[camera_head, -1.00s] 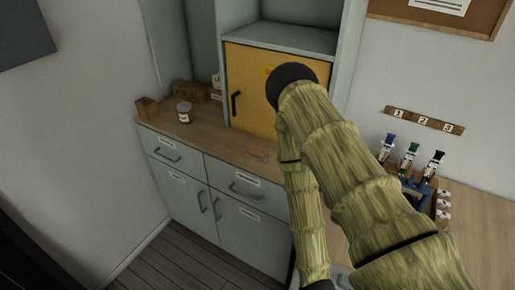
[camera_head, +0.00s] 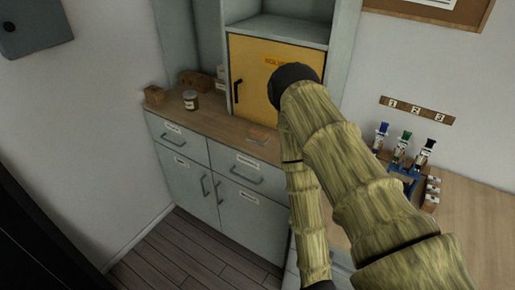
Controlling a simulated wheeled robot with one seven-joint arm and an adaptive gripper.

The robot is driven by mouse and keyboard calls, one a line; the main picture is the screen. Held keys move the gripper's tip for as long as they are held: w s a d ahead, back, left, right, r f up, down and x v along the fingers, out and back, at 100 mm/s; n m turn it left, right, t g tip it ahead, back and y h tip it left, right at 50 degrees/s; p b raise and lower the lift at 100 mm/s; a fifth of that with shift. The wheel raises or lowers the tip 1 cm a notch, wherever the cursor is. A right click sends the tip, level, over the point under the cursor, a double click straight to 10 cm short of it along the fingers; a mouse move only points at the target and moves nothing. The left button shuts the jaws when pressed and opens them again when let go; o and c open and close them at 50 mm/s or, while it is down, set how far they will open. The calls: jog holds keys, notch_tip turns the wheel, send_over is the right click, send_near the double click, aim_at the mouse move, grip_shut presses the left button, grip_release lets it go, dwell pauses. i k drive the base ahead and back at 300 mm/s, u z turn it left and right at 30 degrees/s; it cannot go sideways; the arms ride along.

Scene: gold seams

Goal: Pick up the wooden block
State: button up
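A small brown wooden block (camera_head: 154,95) sits at the left end of the wooden counter (camera_head: 215,122), near the wall. A longer brown wooden piece (camera_head: 194,80) with dark marks on its front lies farther back on the same counter. I cannot tell for sure which of the two the task names. My arm, covered in a straw-coloured sleeve, rises at the right and bends down towards the bottom edge. My gripper is not in view, so whether it holds anything is hidden.
A brown jar with a pale label (camera_head: 190,100) stands right of the small block. A flat tan item (camera_head: 261,134) lies before the yellow cabinet (camera_head: 275,85). Floor (camera_head: 185,250) is clear before the drawers.

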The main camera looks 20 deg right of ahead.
aim_at(259, 136)
jog(key=k, duration=0.65)
jog(key=u, duration=0.9)
jog(key=i, duration=2.3)
jog(key=z, duration=2.45)
